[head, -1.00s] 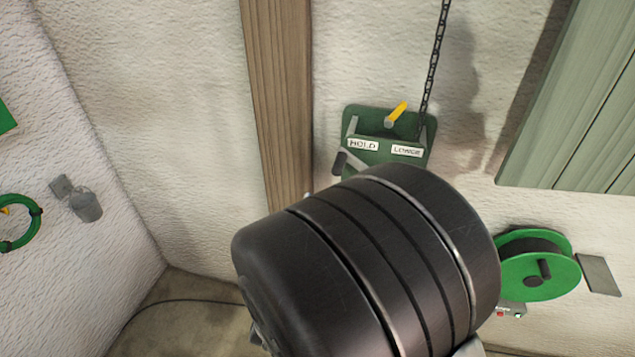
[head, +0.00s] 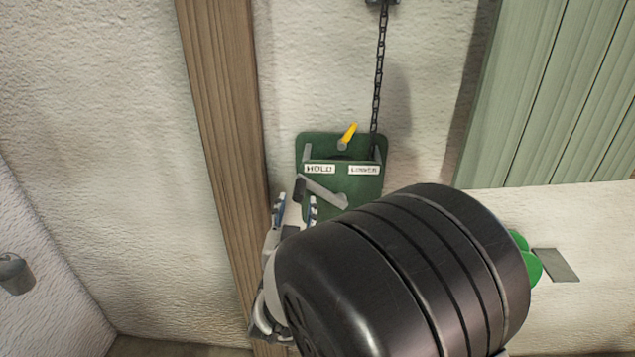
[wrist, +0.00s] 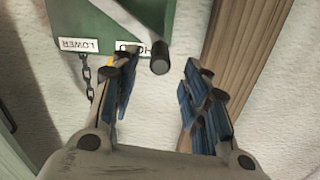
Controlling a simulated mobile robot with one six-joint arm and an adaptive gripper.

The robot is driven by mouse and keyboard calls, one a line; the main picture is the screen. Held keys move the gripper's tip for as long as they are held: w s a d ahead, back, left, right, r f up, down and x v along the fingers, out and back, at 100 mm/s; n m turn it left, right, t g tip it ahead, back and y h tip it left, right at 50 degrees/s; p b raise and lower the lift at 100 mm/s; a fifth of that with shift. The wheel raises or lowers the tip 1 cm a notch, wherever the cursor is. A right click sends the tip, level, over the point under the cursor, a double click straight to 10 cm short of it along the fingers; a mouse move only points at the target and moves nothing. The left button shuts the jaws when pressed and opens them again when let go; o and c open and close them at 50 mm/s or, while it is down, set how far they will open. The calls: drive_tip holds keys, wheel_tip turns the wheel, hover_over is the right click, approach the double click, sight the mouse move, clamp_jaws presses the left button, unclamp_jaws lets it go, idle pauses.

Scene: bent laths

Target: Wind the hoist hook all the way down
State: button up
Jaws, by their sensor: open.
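The green hoist box (head: 350,190) is on the wall, with HOLD and LOWER labels. A yellow lever (head: 349,133) above the labels leans up and right, toward the LOWER side. The crank (head: 322,192) points left and slightly up, its dark grip (head: 299,190) at the end. In the wrist view the grip (wrist: 160,65) is between and just beyond the fingertips, not visibly touched. My gripper (head: 295,205) is open and empty just below the grip; it also shows in the wrist view (wrist: 155,85). A chain (head: 378,80) rises from the box. The hook is not in view.
A wooden post (head: 215,120) stands close left of the box and beside my gripper. A green slatted panel (head: 560,90) is at the upper right. A green reel (head: 528,262) is partly hidden behind my arm. The wall left of the post is mostly clear.

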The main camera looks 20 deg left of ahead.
sight(299, 192)
drive_tip(key=x, duration=0.7)
drive_tip(key=shift+b, duration=0.35)
drive_tip(key=shift+c, duration=0.4)
clamp_jaws()
